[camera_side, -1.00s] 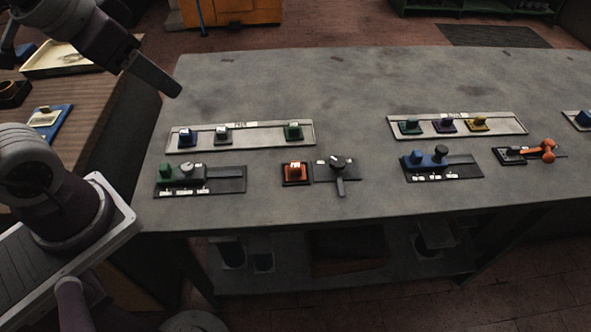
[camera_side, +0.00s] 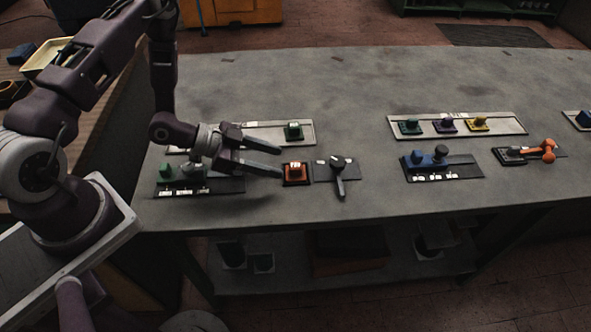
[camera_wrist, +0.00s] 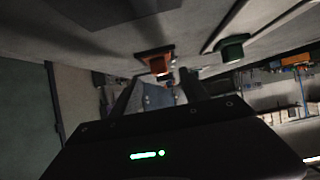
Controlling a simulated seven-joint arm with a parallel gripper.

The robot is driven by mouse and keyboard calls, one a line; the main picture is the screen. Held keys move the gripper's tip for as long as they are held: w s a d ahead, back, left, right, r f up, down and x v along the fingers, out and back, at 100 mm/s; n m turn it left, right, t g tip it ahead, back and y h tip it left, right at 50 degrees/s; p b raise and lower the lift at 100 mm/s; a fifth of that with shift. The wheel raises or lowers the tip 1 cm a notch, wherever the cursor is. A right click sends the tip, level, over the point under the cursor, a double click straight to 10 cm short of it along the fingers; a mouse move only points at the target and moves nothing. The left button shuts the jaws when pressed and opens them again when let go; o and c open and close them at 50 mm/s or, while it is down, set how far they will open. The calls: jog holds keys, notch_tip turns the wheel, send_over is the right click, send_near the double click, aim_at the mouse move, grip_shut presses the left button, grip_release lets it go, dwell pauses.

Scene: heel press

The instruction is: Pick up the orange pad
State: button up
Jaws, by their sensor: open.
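The orange pad (camera_side: 295,173) sits on a dark square base on the grey table, right of the green device. In the wrist view the orange pad (camera_wrist: 157,62) lies ahead of the fingers, near the gap between them. My gripper (camera_side: 281,162) is open and empty, held low and level just left of the pad, its two fingers pointing right toward it. The fingertips appear close to the pad; I cannot tell whether they touch it. My gripper also shows in the wrist view (camera_wrist: 158,82).
A dark lever plate (camera_side: 338,172) stands right beside the pad. A tray with a green block (camera_side: 293,131) lies behind, partly hidden by my gripper. The green device (camera_side: 166,172) is under my arm. Another tray (camera_side: 518,127) and a blue device (camera_side: 440,157) stand farther right.

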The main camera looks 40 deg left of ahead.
aim_at(293, 165)
jog(key=x, duration=0.5)
jog(key=shift+r, duration=0.2)
grip_shut()
jog(key=shift+r, duration=0.15)
